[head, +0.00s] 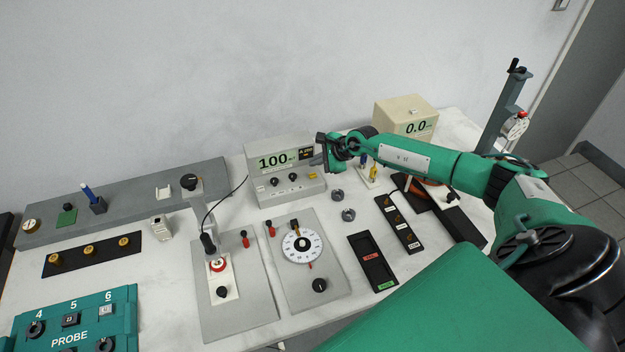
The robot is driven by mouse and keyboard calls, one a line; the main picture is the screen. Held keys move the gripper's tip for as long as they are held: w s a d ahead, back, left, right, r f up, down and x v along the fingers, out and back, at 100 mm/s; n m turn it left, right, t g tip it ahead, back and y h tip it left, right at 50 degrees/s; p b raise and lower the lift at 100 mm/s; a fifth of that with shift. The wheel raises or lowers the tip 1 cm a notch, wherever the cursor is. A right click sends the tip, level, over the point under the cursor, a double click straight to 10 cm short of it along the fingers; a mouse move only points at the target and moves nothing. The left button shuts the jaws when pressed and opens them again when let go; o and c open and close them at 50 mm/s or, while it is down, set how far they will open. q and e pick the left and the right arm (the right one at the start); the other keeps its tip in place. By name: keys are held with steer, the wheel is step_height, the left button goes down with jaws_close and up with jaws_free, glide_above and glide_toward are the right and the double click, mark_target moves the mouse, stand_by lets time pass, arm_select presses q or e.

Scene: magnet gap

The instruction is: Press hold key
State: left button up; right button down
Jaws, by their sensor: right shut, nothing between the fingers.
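A light grey meter (270,188) stands at the back middle of the bench, with a green display (277,160) reading 100. Its lower front carries two dark knobs and a small yellow key (293,177); I cannot read the labels, so I cannot tell which key is the hold key. My right gripper (318,158) is shut and empty at the right end of the meter's front, close to a small dark panel (306,154). I cannot tell whether it touches the meter. My left gripper is not in view.
A beige box (405,108) reading 0.0 stands behind my right arm. Two dark rings (348,214) lie before the meter. A teal PROBE box (75,318) is at front left.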

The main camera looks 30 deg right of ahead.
mark_target(316, 175)
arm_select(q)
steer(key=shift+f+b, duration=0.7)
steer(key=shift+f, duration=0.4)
arm_select(e)
steer(key=shift+f, duration=1.2)
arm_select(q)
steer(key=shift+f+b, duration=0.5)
arm_select(e)
steer(key=shift+f, duration=0.4)
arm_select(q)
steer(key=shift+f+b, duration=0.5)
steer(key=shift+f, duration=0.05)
arm_select(e)
steer(key=shift+f, duration=0.5)
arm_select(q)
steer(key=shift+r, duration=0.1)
arm_select(e)
steer(key=shift+r, duration=0.1)
arm_select(q)
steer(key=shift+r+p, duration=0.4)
steer(key=shift+p, duration=0.1)
arm_select(e)
steer(key=shift+r, duration=0.8)
steer(key=shift+r+p, duration=1.45)
steer(key=shift+r, duration=1.1)
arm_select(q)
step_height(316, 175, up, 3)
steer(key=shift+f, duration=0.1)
